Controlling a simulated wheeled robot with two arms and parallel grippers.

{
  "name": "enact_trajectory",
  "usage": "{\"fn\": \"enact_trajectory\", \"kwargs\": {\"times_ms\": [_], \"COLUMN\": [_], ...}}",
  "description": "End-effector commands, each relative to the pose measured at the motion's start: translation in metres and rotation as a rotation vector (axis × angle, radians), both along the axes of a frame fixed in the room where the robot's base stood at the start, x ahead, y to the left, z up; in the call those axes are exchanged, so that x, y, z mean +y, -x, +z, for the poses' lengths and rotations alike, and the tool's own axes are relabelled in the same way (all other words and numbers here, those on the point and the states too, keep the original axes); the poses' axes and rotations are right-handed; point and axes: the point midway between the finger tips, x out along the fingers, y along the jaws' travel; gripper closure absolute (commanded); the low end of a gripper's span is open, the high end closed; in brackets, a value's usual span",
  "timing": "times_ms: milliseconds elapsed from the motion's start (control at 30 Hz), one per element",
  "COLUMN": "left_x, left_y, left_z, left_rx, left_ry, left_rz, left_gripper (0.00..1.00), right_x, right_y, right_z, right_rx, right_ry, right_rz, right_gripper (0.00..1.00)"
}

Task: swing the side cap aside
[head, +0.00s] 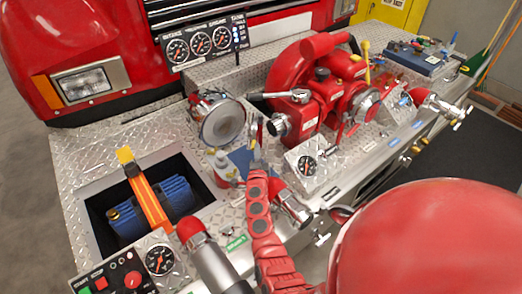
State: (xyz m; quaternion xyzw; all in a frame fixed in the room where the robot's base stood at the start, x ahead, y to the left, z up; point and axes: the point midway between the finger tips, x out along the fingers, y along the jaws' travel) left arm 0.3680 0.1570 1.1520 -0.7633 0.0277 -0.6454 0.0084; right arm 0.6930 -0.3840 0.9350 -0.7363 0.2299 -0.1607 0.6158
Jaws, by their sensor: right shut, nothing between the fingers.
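A large round silver cap (222,122) stands on the diamond-plate bumper deck, left of the red pump (322,85). My right arm, red and segmented, reaches up from the bottom middle. Its slim grey right gripper (255,140) is shut and empty, just right of the large cap's rim. I cannot tell whether it touches the cap. My left gripper is not in view.
An open well (97,215) with a blue item and orange strap lies left. Gauge panels stand at the back (206,42) and by the pump (305,163). Silver outlet fittings (293,208) line the front edge. A small bottle (222,168) stands below the large cap.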

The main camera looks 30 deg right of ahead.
Motion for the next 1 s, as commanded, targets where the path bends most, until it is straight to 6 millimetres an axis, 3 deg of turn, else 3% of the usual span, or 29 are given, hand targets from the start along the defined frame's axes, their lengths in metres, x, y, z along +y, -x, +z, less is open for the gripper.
{"fn": "enact_trajectory", "kwargs": {"times_ms": [500,1000], "left_x": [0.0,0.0], "left_y": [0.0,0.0], "left_z": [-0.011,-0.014], "left_rx": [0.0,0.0], "left_ry": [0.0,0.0], "left_rz": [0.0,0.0], "left_gripper": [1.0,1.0], "right_x": [0.038,0.046], "right_y": [-0.037,-0.049], "right_z": [-0.002,0.0], "right_rx": [0.001,0.0], "right_ry": [-0.002,0.0], "right_rz": [0.005,0.001], "right_gripper": [1.0,1.0]}}
